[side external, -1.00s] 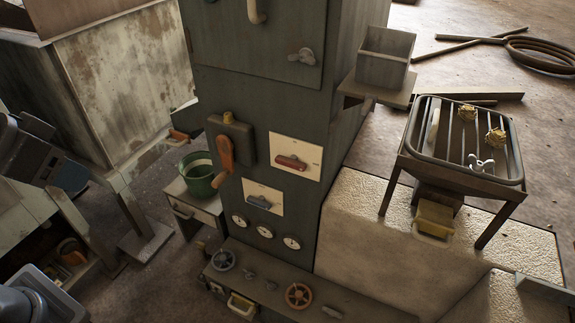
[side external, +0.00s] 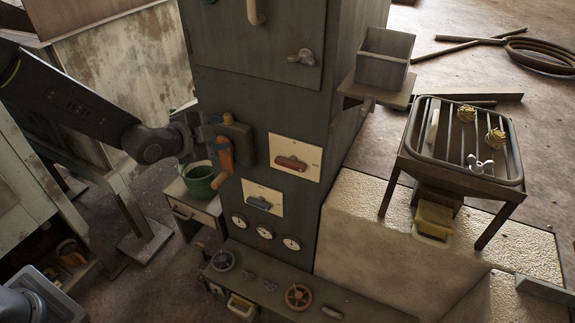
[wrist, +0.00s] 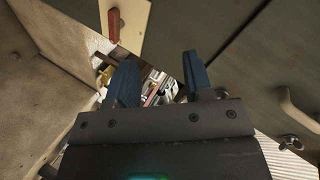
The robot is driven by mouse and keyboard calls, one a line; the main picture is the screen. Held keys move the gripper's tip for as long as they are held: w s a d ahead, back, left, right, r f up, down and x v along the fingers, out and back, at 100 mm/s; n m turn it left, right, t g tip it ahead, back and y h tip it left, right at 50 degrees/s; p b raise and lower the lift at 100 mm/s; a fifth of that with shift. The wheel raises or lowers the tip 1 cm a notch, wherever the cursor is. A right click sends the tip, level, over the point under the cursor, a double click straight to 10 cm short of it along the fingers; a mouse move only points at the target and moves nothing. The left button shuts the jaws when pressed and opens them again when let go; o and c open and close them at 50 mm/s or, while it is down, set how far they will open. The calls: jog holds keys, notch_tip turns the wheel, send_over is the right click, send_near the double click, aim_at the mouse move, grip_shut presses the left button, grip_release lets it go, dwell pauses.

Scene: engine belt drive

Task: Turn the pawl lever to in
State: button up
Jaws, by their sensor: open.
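No label is readable, so I cannot tell which lever is the pawl lever. An orange lever (side external: 225,155) hangs from a dark box (side external: 238,139) on the cabinet front. A red handle (side external: 291,163) lies nearly level on a cream plate; it also shows in the wrist view (wrist: 114,24). A blue-grey handle (side external: 258,202) lies on a lower cream plate. My gripper (side external: 204,130) is close to the left of the dark box and orange lever; I cannot tell whether it touches. In the wrist view its blue fingers (wrist: 160,80) are apart with nothing between them.
A green bucket (side external: 198,178) stands on a small stand below my gripper. A wing knob (side external: 301,56) is higher up. A wire-rack table (side external: 465,145) stands right.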

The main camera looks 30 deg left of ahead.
jog(key=w+d+f+m+t+h, duration=0.25)
jog(key=f+m, duration=0.25)
jog(key=f, duration=0.4)
jog(key=m+t+h, duration=0.1)
jog(key=m+h, duration=0.1)
jog(key=m, duration=0.2)
send_near(287, 166)
jog(key=x, duration=1)
jog(key=shift+w, duration=0.1)
jog(key=shift+c, duration=0.2)
grip_shut()
